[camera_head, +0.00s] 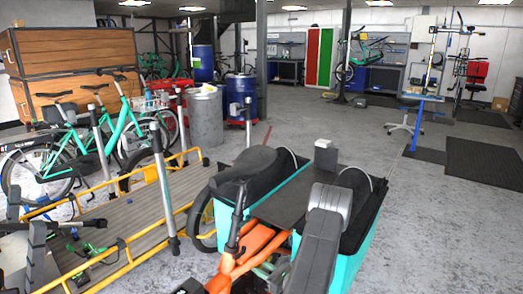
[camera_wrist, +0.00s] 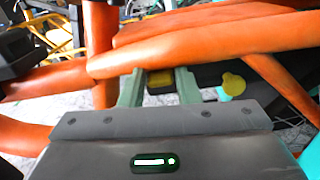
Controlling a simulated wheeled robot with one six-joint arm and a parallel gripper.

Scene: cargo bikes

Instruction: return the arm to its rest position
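My gripper (camera_wrist: 160,72) shows in the wrist view as two pale green fingers standing apart in front of the orange bike frame (camera_wrist: 205,45). A small yellow and black part (camera_wrist: 160,80) shows in the gap between the fingers. I cannot tell whether they touch it. In the head view, my grey arm (camera_head: 322,225) reaches over the cargo bike with the orange frame (camera_head: 240,262) and turquoise sides (camera_head: 357,252). The fingers are mostly hidden there behind my arm and the bike.
A yellow-railed cargo bike deck (camera_head: 135,225) and a green bike (camera_head: 120,120) stand on the left. A yellow knob-like part (camera_wrist: 233,84) is right of my fingers. Orange tubes surround the gripper closely. Open grey floor (camera_head: 430,215) lies right.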

